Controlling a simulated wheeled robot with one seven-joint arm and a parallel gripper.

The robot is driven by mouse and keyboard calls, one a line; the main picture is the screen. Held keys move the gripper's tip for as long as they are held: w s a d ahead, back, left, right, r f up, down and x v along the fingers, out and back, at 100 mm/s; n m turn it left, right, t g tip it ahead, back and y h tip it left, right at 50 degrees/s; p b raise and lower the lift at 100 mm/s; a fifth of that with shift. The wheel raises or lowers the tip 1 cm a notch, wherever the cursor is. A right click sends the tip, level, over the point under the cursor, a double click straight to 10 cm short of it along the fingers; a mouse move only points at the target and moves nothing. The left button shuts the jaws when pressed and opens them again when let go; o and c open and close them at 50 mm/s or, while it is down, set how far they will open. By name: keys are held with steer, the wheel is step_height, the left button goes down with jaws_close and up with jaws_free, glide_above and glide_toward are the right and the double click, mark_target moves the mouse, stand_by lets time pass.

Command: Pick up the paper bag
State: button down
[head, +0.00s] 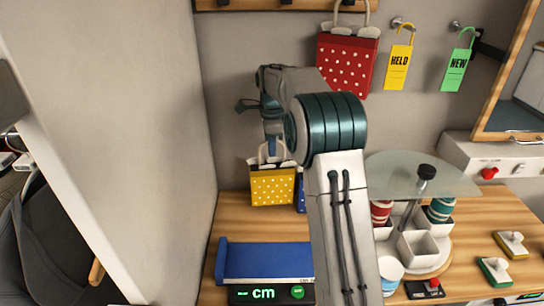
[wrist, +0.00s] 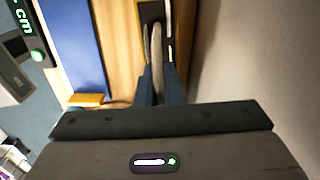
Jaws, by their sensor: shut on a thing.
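A small yellow paper bag (head: 272,187) with white dots stands upright at the back left of the wooden counter, near the wall. My gripper (head: 269,158) points down at its top and is shut on its pale handle. In the wrist view my gripper (wrist: 158,78) shows its dark fingers closed around a pale strip, the handle (wrist: 157,45). I cannot tell whether the bag's bottom touches the counter. A blue bag (head: 301,195) is mostly hidden behind my arm. A red dotted bag (head: 346,62) hangs on the wall.
A blue measuring board (head: 265,262) with a "cm" display (head: 268,293) lies in front of the yellow bag. A glass-topped carousel (head: 425,172) with cups stands to the right. A grey side wall (head: 160,110) is close on the left. Yellow and green tags hang at the back.

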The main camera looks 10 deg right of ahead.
steer(key=r, duration=0.4)
steer(key=shift+s+r+b, duration=0.15)
steer(key=shift+s+b, duration=0.05)
steer(key=shift+b, duration=0.1)
steer(key=s+a+b, duration=0.2)
steer(key=s+b, duration=0.1)
steer(key=s, duration=0.6)
steer(key=s+a+b, duration=0.1)
steer(key=s+b, duration=0.2)
steer(key=s, duration=0.7)
steer(key=shift+a, duration=0.4)
steer(key=shift+w, duration=0.1)
